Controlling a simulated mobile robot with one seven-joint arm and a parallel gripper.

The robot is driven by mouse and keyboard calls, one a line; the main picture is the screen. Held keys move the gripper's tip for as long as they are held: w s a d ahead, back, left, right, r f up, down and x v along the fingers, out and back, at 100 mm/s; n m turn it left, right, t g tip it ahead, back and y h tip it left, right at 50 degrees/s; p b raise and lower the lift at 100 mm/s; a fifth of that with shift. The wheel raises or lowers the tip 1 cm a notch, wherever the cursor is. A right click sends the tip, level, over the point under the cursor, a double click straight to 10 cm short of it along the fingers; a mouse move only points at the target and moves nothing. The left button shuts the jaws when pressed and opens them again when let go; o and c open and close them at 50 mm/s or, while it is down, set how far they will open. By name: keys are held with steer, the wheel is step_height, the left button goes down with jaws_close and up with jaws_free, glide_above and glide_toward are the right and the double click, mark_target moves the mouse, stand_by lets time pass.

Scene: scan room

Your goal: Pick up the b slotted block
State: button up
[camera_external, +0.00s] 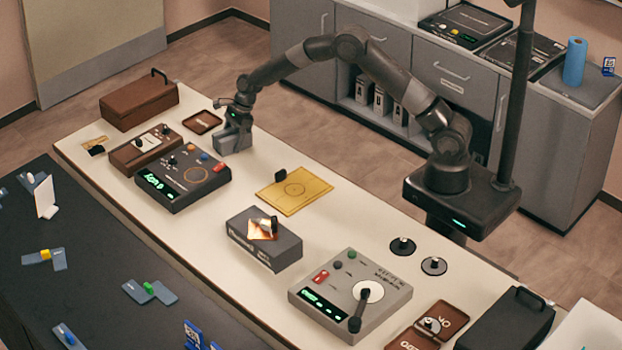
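My gripper (233,143) points down over the left part of the white table, close to its back edge, just right of a small brown tray (203,122). No thing in view carries a readable label "b", so I cannot tell which is the b slotted block. A dark grey box-shaped block (258,248) with a glowing orange opening on top stands mid-table. Two dark discs with knobs, one (402,246) and another (434,265), lie to the right.
A yellow plate (300,202) lies mid-table. A grey console (345,296) and a black case (505,318) stand at the right. A dark table (90,285) with small parts is in front.

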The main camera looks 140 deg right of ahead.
steer(key=c, duration=0.9)
steer(key=shift+c, duration=0.7)
steer(key=shift+r, duration=0.15)
